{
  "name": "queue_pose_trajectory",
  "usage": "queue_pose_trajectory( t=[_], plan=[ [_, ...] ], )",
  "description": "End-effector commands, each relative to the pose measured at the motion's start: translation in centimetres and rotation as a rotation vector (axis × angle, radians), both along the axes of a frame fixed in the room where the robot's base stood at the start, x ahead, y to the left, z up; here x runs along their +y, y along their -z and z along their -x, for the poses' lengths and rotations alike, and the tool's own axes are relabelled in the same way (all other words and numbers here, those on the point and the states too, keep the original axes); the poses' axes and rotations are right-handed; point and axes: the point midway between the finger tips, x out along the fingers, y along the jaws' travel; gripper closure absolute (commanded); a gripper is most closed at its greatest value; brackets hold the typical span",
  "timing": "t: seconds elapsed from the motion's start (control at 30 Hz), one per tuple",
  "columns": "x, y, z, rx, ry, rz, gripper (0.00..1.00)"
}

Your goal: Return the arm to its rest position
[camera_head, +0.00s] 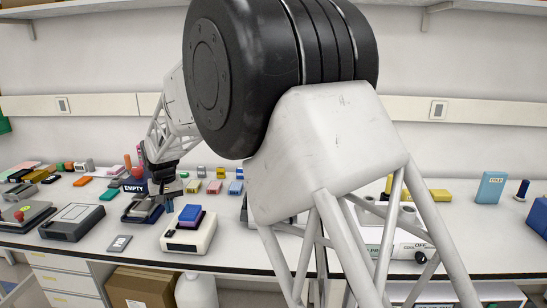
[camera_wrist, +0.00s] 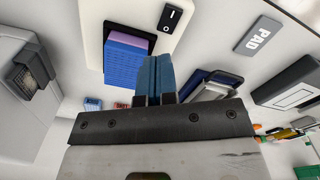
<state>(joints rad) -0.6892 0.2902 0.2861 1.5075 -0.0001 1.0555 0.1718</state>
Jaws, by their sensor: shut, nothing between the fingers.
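My arm reaches from the right over the bench, and its large black joint and white links fill the middle of the head view. My gripper (camera_wrist: 156,62) shows in the wrist view with its two blue fingers pressed together and nothing between them. It is over the bench, close to a white cycler (camera_head: 181,242) that carries a blue block (camera_head: 190,213) on a dark plate. The same blue block (camera_wrist: 124,64) lies left of the fingers in the wrist view. The height of the fingertips above the bench is hard to tell.
A dark grey device (camera_head: 73,221) and a small grey pad (camera_head: 120,243) sit left of the white cycler. An "EMPTY" sign (camera_head: 133,188) stands behind the gripper. Several small coloured boxes line the back. My arm hides part of the right-hand bench, where a blue box (camera_head: 491,187) stands.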

Motion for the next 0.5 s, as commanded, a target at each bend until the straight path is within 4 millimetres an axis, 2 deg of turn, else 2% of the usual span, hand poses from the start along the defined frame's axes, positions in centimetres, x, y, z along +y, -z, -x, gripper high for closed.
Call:
queue_pose_trajectory(
  t=[0.17,0.27,0.5],
  plan=[
    [-3.3,-1.8,0.1,-0.009,0.023,-0.006,1.0],
    [-6.2,-3.2,0.3,-0.015,0.042,-0.011,1.0],
    [-14.3,-6.5,1.8,-0.036,0.097,-0.023,1.0]
  ],
)
